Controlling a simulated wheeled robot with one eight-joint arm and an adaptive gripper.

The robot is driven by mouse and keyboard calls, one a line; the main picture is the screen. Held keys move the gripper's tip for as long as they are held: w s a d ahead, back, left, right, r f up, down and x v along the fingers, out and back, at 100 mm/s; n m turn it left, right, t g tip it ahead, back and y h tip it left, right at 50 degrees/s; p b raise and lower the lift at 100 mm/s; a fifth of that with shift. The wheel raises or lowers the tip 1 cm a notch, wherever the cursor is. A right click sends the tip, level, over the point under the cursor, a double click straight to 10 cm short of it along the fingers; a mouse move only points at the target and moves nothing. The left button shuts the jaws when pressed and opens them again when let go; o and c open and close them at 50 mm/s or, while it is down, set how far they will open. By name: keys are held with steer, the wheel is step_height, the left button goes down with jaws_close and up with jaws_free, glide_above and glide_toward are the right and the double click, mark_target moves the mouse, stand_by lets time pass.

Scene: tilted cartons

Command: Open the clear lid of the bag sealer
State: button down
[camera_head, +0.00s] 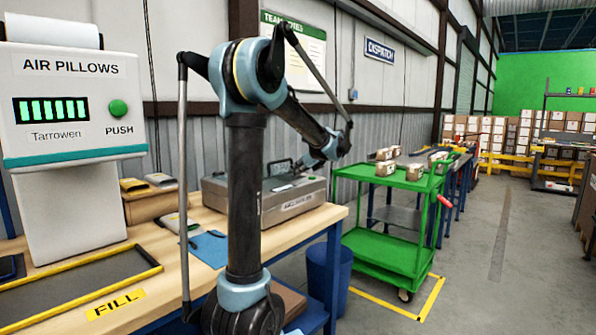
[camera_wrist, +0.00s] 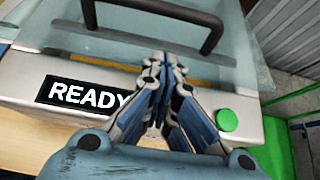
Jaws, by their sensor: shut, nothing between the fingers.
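The bag sealer is a grey metal box (camera_head: 290,208) on the wooden bench in the head view, partly behind my arm. Its clear lid (camera_wrist: 60,28) looks down on the body in the wrist view, with a black bar handle (camera_wrist: 150,14) on top. The sealer's front carries a READY display (camera_wrist: 75,94) and a green round button (camera_wrist: 228,120). My gripper (camera_wrist: 162,62) is shut and empty. Its fingertips appear over the lid's front edge, just below the handle in the picture. Whether they touch the lid I cannot tell. In the head view the fingers are hard to make out.
An air pillow machine (camera_head: 70,110) stands on the bench (camera_head: 190,275) at left, beside a yellow-edged tray (camera_head: 85,285). A green cart (camera_head: 385,250) with small cartons stands right of the bench. A blue bin (camera_head: 328,275) is below. The floor at right is clear.

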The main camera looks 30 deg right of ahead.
steer(key=shift+w+a, duration=0.25)
steer(key=shift+w, duration=0.05)
steer(key=shift+w, duration=0.1)
stand_by(0.3)
steer(key=shift+r, duration=0.15)
steer(key=shift+w+r, duration=0.1)
steer(key=shift+r, duration=0.35)
steer(key=shift+w+r+g, duration=0.2)
steer(key=shift+r+g, duration=0.3)
steer(key=shift+r, duration=0.35)
steer(key=w+a+r+g+h, duration=0.1)
steer(key=w+r+g, duration=0.3)
steer(key=r, duration=0.7)
steer(key=shift+w+a+r+h, duration=0.2)
steer(key=shift+w+a+h, duration=0.2)
steer(key=shift+w, duration=0.1)
steer(key=shift+s, duration=0.1)
